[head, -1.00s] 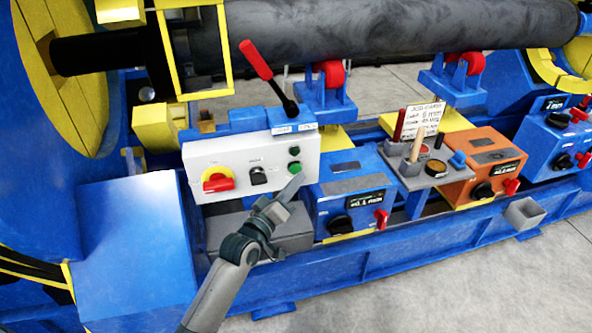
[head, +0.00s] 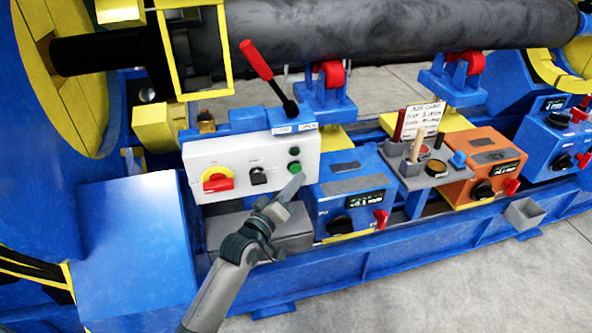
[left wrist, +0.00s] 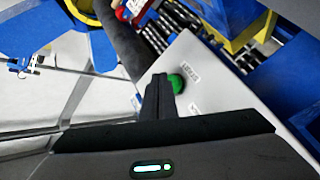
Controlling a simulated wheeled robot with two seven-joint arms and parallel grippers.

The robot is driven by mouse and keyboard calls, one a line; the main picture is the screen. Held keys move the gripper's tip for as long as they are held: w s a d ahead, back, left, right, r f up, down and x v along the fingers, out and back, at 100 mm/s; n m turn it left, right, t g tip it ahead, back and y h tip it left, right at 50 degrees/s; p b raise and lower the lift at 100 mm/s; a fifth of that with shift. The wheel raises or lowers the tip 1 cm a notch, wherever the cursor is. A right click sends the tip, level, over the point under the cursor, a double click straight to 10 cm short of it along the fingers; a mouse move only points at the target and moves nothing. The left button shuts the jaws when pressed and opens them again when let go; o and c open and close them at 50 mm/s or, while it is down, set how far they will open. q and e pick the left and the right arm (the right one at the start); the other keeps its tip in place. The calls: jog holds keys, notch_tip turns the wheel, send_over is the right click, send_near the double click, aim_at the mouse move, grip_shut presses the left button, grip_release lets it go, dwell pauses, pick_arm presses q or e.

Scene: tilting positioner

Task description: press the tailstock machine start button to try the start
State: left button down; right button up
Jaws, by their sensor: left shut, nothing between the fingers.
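A white control panel (head: 220,158) on the blue machine carries a green button (head: 294,167) at its lower right. A smaller dark green part (head: 294,151) sits above it. The panel also has a red-and-yellow switch (head: 217,180) and a black knob (head: 258,176). My left gripper (head: 298,178) is shut and empty, its tips right at the green button's lower edge. In the left wrist view, the shut fingers (left wrist: 158,95) partly cover the green button (left wrist: 178,83); I cannot tell whether they touch it. My right gripper is not in view.
A red-handled lever (head: 257,60) rises above the panel. To its right stand a blue box (head: 345,185), a grey tray (head: 430,175) with upright tools and a card, and an orange box (head: 490,165). A long dark cylinder (head: 380,25) crosses above. Open floor lies front right.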

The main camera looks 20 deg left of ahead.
pick_arm(q)
jog(key=shift+w+a, duration=0.5)
jog(key=shift+w, duration=0.25)
dwell(1.4)
jog(key=shift+s+d+p, duration=0.1)
jog(key=shift+s+p, duration=0.05)
jog(key=shift+p, duration=0.15)
jog(key=shift+s+d+p, duration=0.4)
jog(key=shift+s+p, duration=0.1)
jog(key=shift+s, duration=0.1)
jog(key=shift+s, duration=0.1)
jog(key=s+d+p, duration=0.1)
jog(key=s, duration=0.1)
jog(key=s+d+p, duration=0.1)
jog(key=s, duration=0.1)
jog(key=shift+d+p, duration=0.4)
jog(key=shift+f, duration=0.1)
dwell(0.9)
